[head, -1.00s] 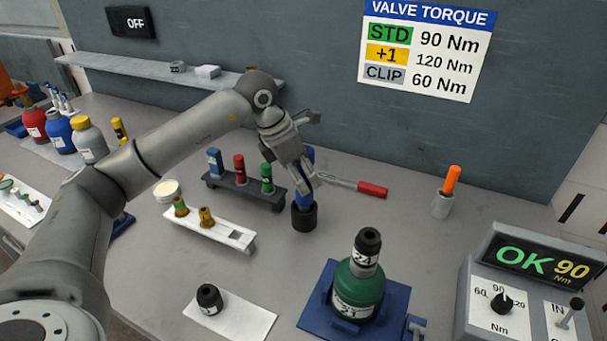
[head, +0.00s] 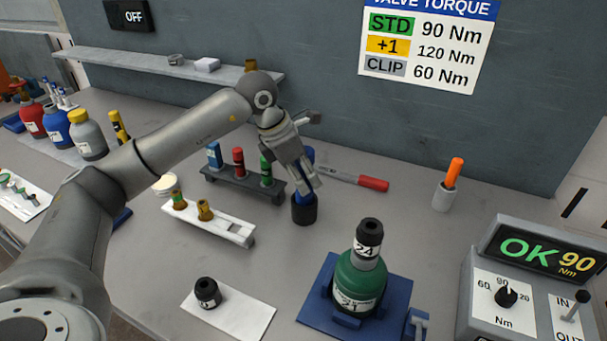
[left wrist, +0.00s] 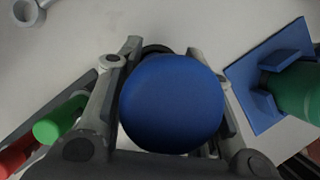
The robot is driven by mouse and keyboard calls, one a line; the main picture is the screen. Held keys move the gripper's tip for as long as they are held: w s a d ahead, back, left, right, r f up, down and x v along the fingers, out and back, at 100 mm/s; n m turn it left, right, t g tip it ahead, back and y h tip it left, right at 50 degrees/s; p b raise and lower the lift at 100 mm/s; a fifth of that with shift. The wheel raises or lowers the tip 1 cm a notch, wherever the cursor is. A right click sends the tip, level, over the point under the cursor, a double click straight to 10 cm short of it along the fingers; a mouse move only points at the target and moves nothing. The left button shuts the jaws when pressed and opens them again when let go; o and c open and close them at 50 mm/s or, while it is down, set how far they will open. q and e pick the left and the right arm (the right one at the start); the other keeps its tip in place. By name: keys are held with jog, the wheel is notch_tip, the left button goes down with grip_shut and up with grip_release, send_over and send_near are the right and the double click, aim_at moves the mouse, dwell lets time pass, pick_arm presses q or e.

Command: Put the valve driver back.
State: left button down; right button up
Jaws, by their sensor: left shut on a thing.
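The valve driver has a blue handle (head: 309,157) and stands upright with its lower end at a black round holder (head: 304,211). My left gripper (head: 306,185) is shut on the blue handle, with a finger on either side. In the left wrist view the round blue handle top (left wrist: 172,104) fills the space between the fingers, and the holder is mostly hidden behind it. How deep the driver sits in the holder cannot be told. My right gripper is not in view.
A green cylinder (head: 359,285) stands in a blue fixture (head: 315,310) in front. A dark rack (head: 228,183) with coloured valves and a white rack (head: 207,225) are to the left. A red-handled wrench (head: 374,184) lies behind. The torque box (head: 487,311) stands at right.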

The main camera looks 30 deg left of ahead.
pick_arm(q)
jog(key=shift+f+b, duration=0.8)
jog(key=shift+f, duration=0.2)
jog(key=c, duration=0.9)
grip_release()
jog(key=shift+c, duration=0.2)
jog(key=shift+o, duration=0.2)
jog(key=shift+f, duration=0.15)
notch_tip(320, 180, up, 6)
jog(key=p, duration=0.4)
